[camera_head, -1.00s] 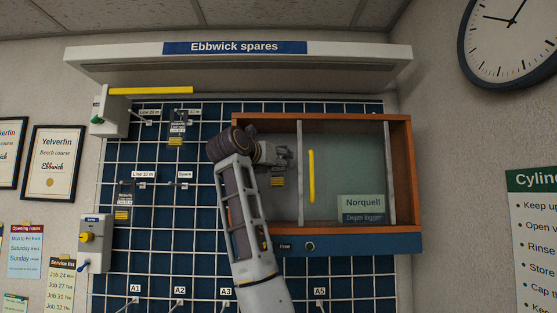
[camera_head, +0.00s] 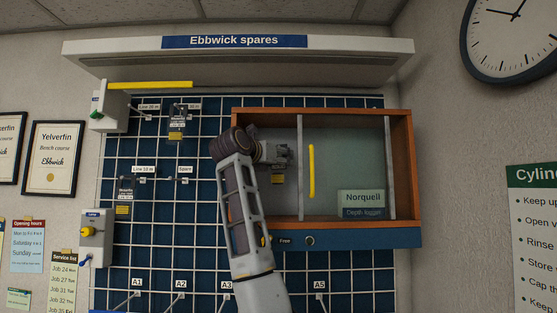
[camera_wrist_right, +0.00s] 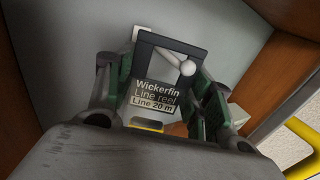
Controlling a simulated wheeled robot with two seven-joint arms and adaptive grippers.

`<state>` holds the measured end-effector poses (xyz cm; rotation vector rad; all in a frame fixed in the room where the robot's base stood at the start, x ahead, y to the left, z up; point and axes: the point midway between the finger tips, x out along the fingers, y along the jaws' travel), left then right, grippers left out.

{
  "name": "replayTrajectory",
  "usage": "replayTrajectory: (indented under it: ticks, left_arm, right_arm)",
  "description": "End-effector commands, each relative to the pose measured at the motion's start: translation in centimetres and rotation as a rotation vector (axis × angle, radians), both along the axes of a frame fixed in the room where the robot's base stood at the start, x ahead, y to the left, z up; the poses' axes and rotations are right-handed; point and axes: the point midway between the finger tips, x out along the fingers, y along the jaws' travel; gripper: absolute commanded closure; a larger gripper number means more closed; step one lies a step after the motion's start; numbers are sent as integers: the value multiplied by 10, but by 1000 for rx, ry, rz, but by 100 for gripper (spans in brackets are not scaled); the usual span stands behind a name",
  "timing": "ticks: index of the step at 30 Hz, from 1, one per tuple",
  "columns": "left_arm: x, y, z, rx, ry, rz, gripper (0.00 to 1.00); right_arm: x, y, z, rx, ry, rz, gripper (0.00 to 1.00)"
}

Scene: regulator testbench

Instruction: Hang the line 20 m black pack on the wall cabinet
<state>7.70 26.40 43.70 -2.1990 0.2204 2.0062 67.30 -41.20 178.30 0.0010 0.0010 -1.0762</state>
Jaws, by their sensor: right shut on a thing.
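The black pack (camera_wrist_right: 155,92), labelled "Wickerfin Line reel, Line 20 m", is held between the fingers of my right gripper (camera_wrist_right: 158,95). In the head view the right gripper (camera_head: 284,154) is inside the left part of the open wall cabinet (camera_head: 403,165), and the pack's yellow lower part (camera_head: 278,180) shows below it. In the wrist view a white ball-tipped peg (camera_wrist_right: 187,68) shows at the pack's black top loop (camera_wrist_right: 200,54). I cannot tell whether the pack's weight rests on the peg. My left gripper is out of view.
A divider (camera_head: 300,150) and a yellow bar (camera_head: 311,170) stand right of the gripper. A Norquell box (camera_head: 362,204) is at the cabinet's lower right. Left of the cabinet, other packs (camera_head: 176,125) (camera_head: 124,197) hang on the blue grid board (camera_head: 150,230).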

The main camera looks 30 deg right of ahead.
Motion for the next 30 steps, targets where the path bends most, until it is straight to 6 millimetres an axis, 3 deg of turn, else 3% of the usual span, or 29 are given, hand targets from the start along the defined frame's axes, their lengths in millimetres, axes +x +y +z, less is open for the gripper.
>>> replayTrajectory:
  ticks: [11,12,17,30]
  left_arm:
    - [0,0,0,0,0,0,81]
    - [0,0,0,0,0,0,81]
    - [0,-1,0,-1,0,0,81]
    - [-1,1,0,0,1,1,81]
  right_arm:
    - [0,0,0,0,0,0,73]
    - [0,0,0,0,0,0,44]
    - [0,0,0,0,0,0,23]
    - [-1,2,0,0,0,1,23]
